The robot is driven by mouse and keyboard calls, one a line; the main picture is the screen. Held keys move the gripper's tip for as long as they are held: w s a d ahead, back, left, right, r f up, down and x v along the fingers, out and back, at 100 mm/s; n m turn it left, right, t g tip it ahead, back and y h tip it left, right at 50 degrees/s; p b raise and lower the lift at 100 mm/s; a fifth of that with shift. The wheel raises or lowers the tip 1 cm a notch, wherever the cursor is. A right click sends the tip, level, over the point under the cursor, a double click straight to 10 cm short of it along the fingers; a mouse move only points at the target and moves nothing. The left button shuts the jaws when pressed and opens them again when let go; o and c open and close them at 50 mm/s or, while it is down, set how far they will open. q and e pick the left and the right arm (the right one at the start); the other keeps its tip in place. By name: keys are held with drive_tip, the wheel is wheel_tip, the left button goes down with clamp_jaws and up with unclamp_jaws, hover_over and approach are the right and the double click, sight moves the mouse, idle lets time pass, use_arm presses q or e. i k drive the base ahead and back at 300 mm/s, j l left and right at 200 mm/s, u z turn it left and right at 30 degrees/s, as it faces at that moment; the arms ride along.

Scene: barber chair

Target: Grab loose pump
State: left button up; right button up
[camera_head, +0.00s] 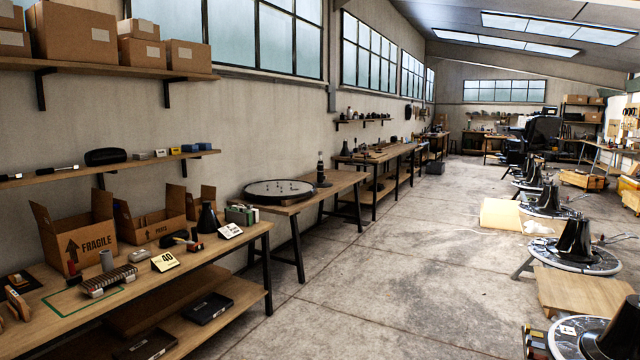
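Neither of my grippers is in view. I cannot tell for sure which thing is the loose pump. A dark upright piece with a narrow top (320,170) stands on the second table along the left wall, beside a large round disc (279,190). A black cone-shaped piece (209,219) stands on the nearest workbench, behind the small cards. On the right, black tapered columns (575,241) stand on round, shiny chair bases (547,255) on the floor. More such bases line up behind them.
The nearest workbench (190,273) holds an open box marked FRAGILE (88,240), other boxes and small tools. Wall shelves (150,161) hang above it. A wooden board (585,294) lies by the right bases. The concrete floor (385,270) between is clear.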

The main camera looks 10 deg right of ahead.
sight(320, 183)
drive_tip(key=i+l+z, duration=0.15)
drive_tip(key=i+z, duration=0.15)
drive_tip(key=i, duration=0.15)
drive_tip(key=i+z, duration=0.3)
drive_tip(key=i, duration=5.05)
drive_tip(key=l, duration=0.1)
